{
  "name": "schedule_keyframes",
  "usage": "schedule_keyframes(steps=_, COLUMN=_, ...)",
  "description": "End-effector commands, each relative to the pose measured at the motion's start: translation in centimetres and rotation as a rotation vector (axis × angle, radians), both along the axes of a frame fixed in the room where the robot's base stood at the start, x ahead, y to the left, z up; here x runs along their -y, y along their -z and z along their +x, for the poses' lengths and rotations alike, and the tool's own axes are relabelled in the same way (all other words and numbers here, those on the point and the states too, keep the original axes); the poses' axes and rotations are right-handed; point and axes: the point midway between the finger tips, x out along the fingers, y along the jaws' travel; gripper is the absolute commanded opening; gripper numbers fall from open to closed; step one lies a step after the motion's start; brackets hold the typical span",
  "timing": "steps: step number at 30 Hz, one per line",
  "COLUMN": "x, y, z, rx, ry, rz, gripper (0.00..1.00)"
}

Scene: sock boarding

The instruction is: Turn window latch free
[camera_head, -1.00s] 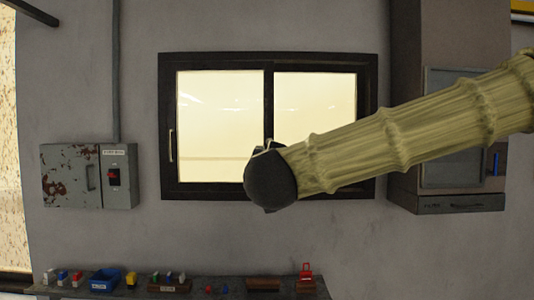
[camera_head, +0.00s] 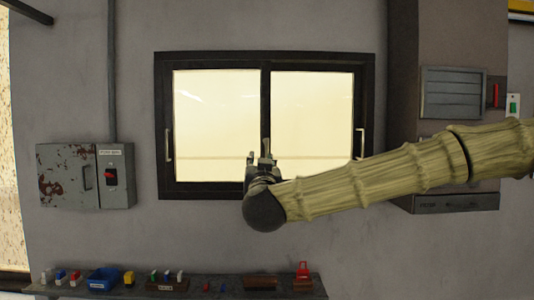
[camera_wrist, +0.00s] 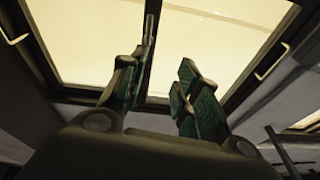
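The dark-framed window (camera_head: 265,57) is on the wall, with two bright panes and a dark middle bar (camera_head: 266,105). It also fills the upper wrist view, where the middle bar (camera_wrist: 153,15) runs down behind my left-hand finger. My gripper (camera_head: 261,152) points upward in front of the lower part of that bar. In the wrist view, the two green-padded fingers of my gripper (camera_wrist: 164,82) stand apart with a gap between them, and nothing shows clearly held. I cannot make out a separate latch; the fingers cover the lower part of the bar.
Pale pull handles are on the left (camera_head: 168,145) and right (camera_head: 360,143) sides of the window. A rusty switch box (camera_head: 70,176) hangs at left. A shelf (camera_head: 215,285) with small items runs below. A grey cabinet column (camera_head: 450,40) stands at right, behind my arm.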

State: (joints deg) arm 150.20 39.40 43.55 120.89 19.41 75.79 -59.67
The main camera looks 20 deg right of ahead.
Motion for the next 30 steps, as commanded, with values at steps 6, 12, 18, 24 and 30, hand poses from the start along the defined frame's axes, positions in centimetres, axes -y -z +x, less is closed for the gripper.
schedule_keyframes(steps=6, x=1.7, y=1.7, z=2.7, rx=0.068, ry=0.031, rz=-0.079, gripper=0.32)
schedule_keyframes(steps=12, x=3.0, y=2.8, z=4.0, rx=0.121, ry=0.058, rz=-0.132, gripper=0.32)
schedule_keyframes(steps=18, x=3.5, y=3.1, z=4.5, rx=0.140, ry=0.071, rz=-0.152, gripper=0.32)
schedule_keyframes(steps=24, x=3.9, y=2.2, z=6.0, rx=0.140, ry=0.071, rz=-0.152, gripper=0.32)
schedule_keyframes(steps=30, x=4.8, y=0.9, z=8.8, rx=0.139, ry=0.072, rz=-0.151, gripper=0.32)
